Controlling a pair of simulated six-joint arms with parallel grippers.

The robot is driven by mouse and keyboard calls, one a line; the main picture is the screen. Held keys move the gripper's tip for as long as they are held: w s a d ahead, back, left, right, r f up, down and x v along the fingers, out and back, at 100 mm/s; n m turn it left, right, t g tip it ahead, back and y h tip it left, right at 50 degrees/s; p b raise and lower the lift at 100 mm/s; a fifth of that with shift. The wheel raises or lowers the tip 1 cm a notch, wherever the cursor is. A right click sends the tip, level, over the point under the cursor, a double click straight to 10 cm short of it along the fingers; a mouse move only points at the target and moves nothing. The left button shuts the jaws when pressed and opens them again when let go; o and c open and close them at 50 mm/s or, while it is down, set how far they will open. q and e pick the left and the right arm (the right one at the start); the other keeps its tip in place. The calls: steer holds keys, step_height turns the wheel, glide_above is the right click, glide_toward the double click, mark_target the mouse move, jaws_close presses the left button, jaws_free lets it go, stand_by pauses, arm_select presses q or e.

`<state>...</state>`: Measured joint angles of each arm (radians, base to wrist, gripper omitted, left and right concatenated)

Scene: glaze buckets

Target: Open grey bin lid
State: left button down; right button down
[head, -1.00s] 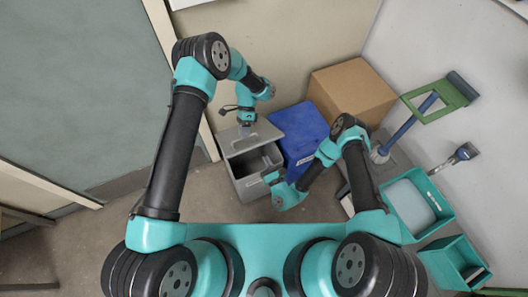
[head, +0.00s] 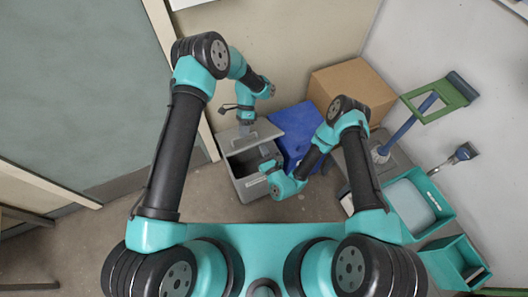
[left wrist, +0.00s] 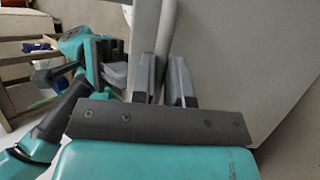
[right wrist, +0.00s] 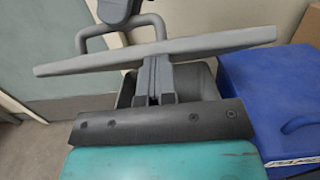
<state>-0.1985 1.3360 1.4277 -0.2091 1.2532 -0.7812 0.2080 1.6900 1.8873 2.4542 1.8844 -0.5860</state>
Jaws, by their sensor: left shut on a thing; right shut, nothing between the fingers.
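The grey bin (head: 255,187) stands on the floor in the head view, and its dark inside shows through a partly open top. Its grey lid (head: 268,131) is raised at the back; the right wrist view shows it almost edge-on as a tilted slab (right wrist: 215,44) with a loop handle (right wrist: 100,35). My right gripper (right wrist: 160,68) is shut and empty, close to the lid's edge; contact is unclear.
A blue lidded bin (head: 293,125) stands right beside the grey bin. A cardboard box (head: 352,90) is behind it. Teal crates (head: 450,262) and a blue-handled brush (head: 402,132) are at the right. A wall is close behind; the floor in front is clear.

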arm_select(q)
steer(key=shift+s+f, duration=0.1)
steer(key=shift+f, duration=0.35)
arm_select(e)
steer(key=shift+w+r, duration=0.25)
steer(key=shift+r, duration=0.05)
arm_select(q)
steer(key=c, duration=1.5)
jaws_free()
steer(key=shift+a, duration=0.1)
steer(key=o, duration=0.4)
steer(key=shift+r, duration=0.1)
arm_select(e)
steer(key=shift+f, duration=0.1)
arm_select(q)
steer(key=shift+r, duration=0.15)
steer(key=v, duration=1.2)
